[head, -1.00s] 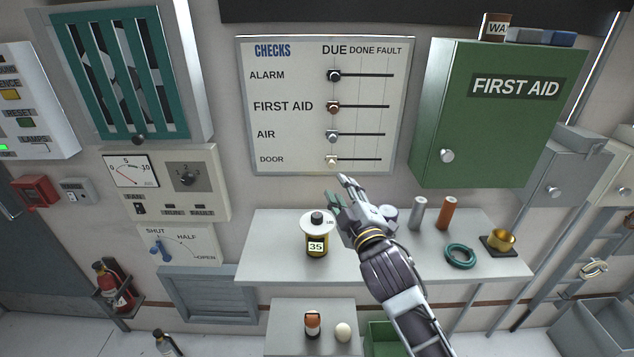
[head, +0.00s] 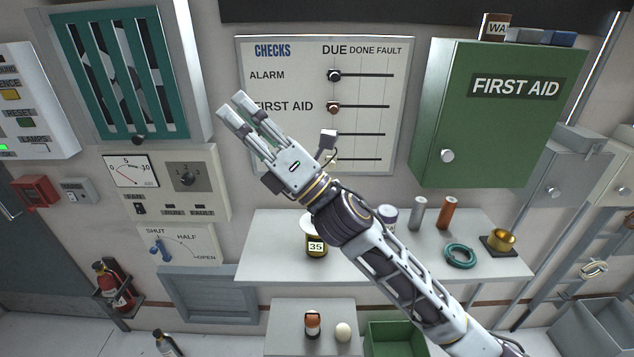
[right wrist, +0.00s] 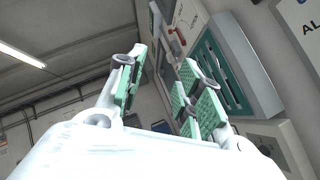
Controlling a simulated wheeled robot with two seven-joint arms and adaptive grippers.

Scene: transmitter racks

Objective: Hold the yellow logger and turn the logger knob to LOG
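The yellow logger (head: 316,245), a dark and yellow cylinder labelled 35, stands upright on the grey shelf. My right forearm covers its right side, and its black top knob and most of its pale disc are hidden. The knob's setting cannot be read. My right gripper (head: 232,106) is raised above and left of the logger, in front of the checks board's left edge, apart from the logger. In the right wrist view its green-padded fingers (right wrist: 166,78) are spread with nothing between them. My left gripper is not in view.
The grey shelf (head: 272,262) also holds a grey cylinder (head: 417,213), an orange cylinder (head: 447,213), a teal ring (head: 460,256) and a brass cup (head: 500,240). The checks board (head: 385,85) and green first aid cabinet (head: 490,130) are on the wall behind.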

